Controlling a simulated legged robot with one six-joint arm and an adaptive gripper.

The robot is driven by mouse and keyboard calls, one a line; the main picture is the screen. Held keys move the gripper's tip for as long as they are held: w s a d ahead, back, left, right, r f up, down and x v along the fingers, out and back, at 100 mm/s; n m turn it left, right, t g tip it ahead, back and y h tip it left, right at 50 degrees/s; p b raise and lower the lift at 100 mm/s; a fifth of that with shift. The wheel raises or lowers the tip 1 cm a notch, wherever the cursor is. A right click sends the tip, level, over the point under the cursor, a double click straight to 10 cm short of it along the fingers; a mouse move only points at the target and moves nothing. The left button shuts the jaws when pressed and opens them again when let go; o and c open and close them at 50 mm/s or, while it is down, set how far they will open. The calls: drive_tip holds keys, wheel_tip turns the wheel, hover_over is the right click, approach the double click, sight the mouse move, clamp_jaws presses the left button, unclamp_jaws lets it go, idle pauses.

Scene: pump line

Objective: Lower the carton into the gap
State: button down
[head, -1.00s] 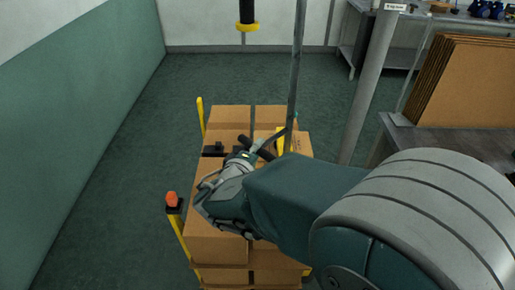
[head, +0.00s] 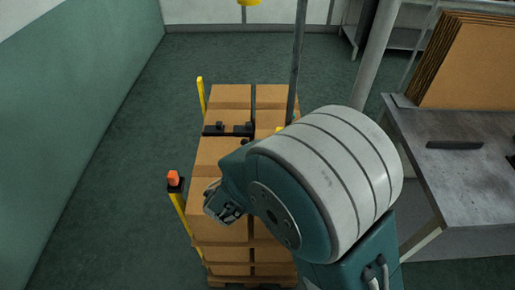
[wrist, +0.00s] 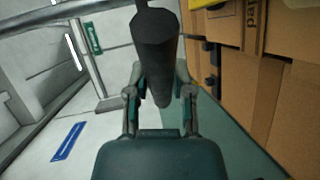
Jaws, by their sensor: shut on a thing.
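Brown cartons (head: 222,160) stand stacked on a wooden pallet, in two columns with a narrow dark gap (head: 252,165) between them. I cannot tell which carton is the task's. A black bar (head: 228,130) with small knobs lies across the top of the left column. My gripper (head: 222,203) is over the near left part of the stack, partly hidden by my arm. In the wrist view my gripper (wrist: 160,88) is shut on a dark cylindrical handle (wrist: 157,50), with one finger on each side. Carton sides (wrist: 240,85) show at the right there.
A yellow post with an orange cap (head: 174,178) stands at the stack's near left, another yellow post (head: 201,95) farther back. A grey pole (head: 297,60) rises behind the stack. A metal table (head: 470,185) with flat cardboard (head: 470,60) is at right. Floor at left is clear.

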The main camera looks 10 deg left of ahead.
drive_tip(key=shift+c, duration=2.4)
unclamp_jaws()
drive_tip(key=shift+r, duration=0.1)
drive_tip(key=v, duration=1.1)
drive_tip(key=shift+s, duration=0.4)
drive_tip(key=shift+a, duration=0.15)
